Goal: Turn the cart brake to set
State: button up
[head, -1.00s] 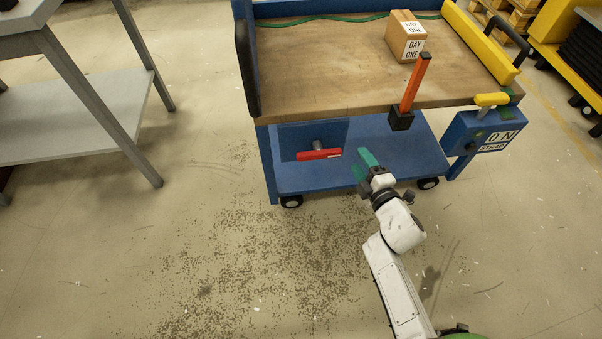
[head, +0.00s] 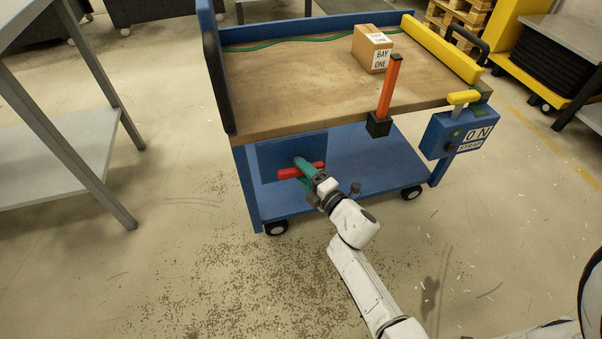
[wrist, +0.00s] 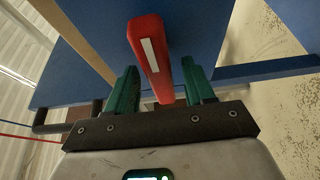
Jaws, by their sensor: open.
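The cart is blue with a wooden top (head: 290,95) and a lower blue shelf (head: 370,165). A red bar handle (head: 287,173) lies level in front of a blue panel (head: 275,155) under the top; its mount is hidden. My gripper (head: 302,168) is at this handle, its green fingers covering the middle of it. In the wrist view the red handle (wrist: 150,58), with a white stripe, passes between the open fingers (wrist: 159,72).
An orange lever (head: 388,90) stands in a black base at the cart's front edge. A blue box (head: 459,132) marked ON and STRAP carries a yellow handle (head: 463,97). A carton (head: 372,50) sits on top. A grey table (head: 60,150) stands left; floor in front is clear.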

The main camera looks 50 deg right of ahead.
jog(key=shift+x, duration=0.8)
jog(key=shift+s, duration=0.1)
jog(key=shift+c, duration=0.3)
jog(key=c, duration=0.9)
